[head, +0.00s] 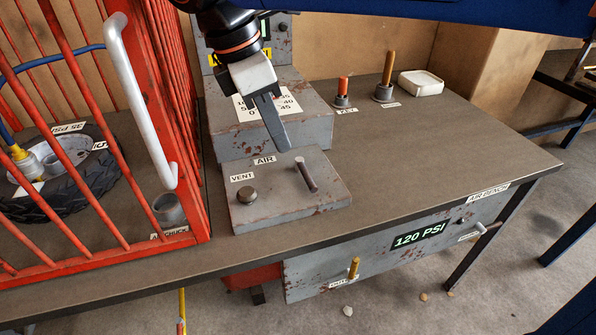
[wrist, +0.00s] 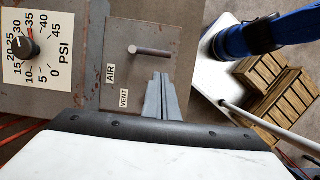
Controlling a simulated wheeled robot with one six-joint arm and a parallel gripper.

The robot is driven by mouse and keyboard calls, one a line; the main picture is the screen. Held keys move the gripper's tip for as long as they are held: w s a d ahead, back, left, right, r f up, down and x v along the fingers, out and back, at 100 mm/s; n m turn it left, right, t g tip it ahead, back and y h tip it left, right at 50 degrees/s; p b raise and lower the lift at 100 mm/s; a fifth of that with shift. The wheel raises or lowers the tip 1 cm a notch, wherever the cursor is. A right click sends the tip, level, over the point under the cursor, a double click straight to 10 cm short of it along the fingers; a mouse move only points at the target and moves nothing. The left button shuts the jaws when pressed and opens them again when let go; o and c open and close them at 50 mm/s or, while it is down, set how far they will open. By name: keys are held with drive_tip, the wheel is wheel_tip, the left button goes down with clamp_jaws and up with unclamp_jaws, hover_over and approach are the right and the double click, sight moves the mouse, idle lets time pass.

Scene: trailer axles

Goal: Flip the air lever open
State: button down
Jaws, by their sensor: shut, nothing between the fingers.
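The air lever (head: 306,175) is a dark grey rod on a scuffed grey box (head: 290,208) on the bench, beside the label AIR. It also shows in the wrist view as a short rod (wrist: 150,51) on the panel. A round vent button (head: 246,195) sits to its left by the label VENT. My gripper (head: 285,147) is shut and empty, its fingers pointing down above the back edge of the box, just behind and left of the lever. In the wrist view its closed fingertips (wrist: 161,76) appear apart from the lever.
A red cage (head: 185,120) with a white handle and a tyre (head: 85,180) inside stands at the left. A pressure dial (wrist: 26,47) is on the taller box behind. Two pegs and a white dish (head: 420,83) stand at the back. The bench's right side (head: 450,150) is clear.

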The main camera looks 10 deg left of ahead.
sight(306, 175)
drive_tip(key=x, duration=1)
idle(0.6)
